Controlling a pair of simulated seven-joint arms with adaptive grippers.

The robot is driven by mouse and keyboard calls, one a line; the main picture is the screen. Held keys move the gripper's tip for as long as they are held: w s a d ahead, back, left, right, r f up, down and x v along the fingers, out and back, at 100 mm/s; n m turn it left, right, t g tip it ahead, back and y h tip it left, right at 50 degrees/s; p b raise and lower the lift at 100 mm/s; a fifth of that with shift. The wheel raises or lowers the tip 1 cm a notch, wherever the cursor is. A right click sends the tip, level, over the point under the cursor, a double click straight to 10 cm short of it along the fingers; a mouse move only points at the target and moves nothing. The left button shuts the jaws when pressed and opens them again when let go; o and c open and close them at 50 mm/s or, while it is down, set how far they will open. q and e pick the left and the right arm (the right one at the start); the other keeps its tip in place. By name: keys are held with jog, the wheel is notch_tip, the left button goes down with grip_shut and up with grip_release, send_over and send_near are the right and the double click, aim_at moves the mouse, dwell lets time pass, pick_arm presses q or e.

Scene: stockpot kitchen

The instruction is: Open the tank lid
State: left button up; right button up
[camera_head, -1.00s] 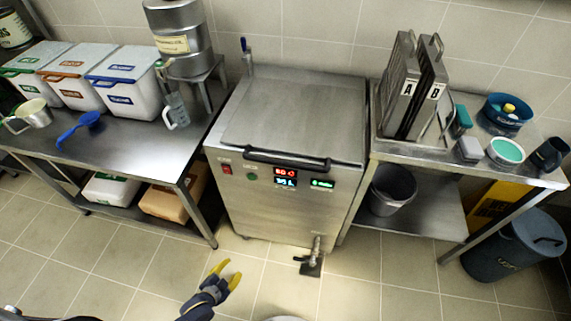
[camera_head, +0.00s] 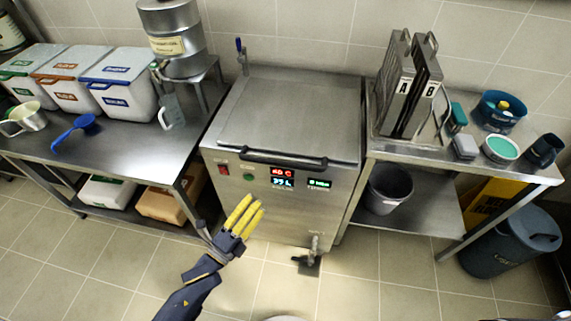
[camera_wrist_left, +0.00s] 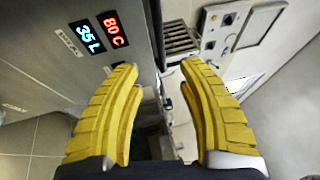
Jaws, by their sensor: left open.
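The steel tank (camera_head: 270,190) stands in the middle of the head view. Its flat lid (camera_head: 290,115) is down, with a black bar handle (camera_head: 287,160) along the front edge. My left gripper (camera_head: 248,207), with yellow fingers, is in front of the tank's front panel, below the handle and apart from it. In the left wrist view, its fingers (camera_wrist_left: 158,80) are open with nothing between them, and the tank's displays (camera_wrist_left: 100,34) show at upper left. My right gripper is not in view.
A steel table (camera_head: 130,150) at left holds lidded bins and a blue scoop (camera_head: 75,131). A shelf table (camera_head: 400,148) at right holds panels marked A and B (camera_head: 412,88). A tap (camera_head: 315,246) sticks out low on the tank's front. The tiled floor ahead is clear.

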aim_at(286, 165)
pick_arm(q)
jog(key=x, duration=1.6)
grip_shut()
